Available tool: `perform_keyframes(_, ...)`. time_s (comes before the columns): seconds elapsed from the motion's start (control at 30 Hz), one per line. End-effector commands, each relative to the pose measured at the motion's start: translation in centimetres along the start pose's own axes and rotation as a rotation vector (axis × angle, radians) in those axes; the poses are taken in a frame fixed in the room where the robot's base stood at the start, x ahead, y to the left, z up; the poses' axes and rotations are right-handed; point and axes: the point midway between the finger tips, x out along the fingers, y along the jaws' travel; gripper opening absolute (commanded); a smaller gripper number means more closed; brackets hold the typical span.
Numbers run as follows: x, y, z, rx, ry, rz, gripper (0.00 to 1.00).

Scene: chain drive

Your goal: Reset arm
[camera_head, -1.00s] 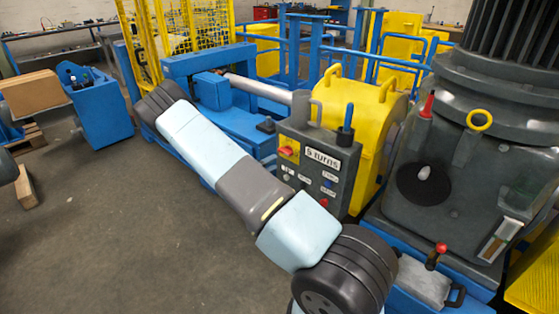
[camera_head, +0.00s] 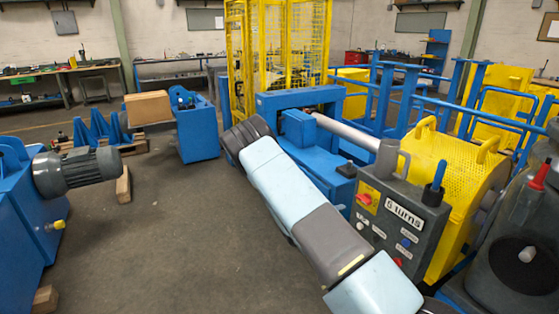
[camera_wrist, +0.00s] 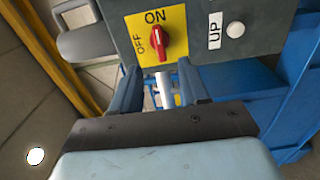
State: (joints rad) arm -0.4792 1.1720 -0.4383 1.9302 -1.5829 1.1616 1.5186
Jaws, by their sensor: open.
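My gripper (camera_wrist: 160,92) shows in the wrist view with its two dark fingers apart and nothing between them. Just beyond the fingertips is the grey control box (camera_wrist: 110,30) with a red ON/OFF switch (camera_wrist: 153,43) on a yellow plate and a white UP button (camera_wrist: 236,30). I cannot tell whether the fingers touch the box. In the head view my arm reaches from the lower right up to the left, in front of the blue machine frame, and hides my gripper.
A yellow perforated guard (camera_head: 445,180) stands right of the control box. A yellow mesh cage (camera_head: 280,55) stands behind the blue frame (camera_head: 300,97). A blue machine with a grey motor (camera_head: 75,170) is at the left. The floor (camera_head: 180,235) between is clear.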

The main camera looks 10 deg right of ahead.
Motion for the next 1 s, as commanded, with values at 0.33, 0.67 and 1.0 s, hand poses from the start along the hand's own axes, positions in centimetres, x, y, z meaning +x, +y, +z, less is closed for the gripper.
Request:
perform_keyframes(0.33, -0.1, 6.5, 2.4, 0.05, -0.175, -0.114, 0.45)
perform_keyframes(0.67, -1.4, 13.4, 6.1, 0.105, -0.347, -0.301, 0.45)
perform_keyframes(1.0, -3.6, 19.8, 10.2, 0.167, -0.457, -0.523, 0.45)
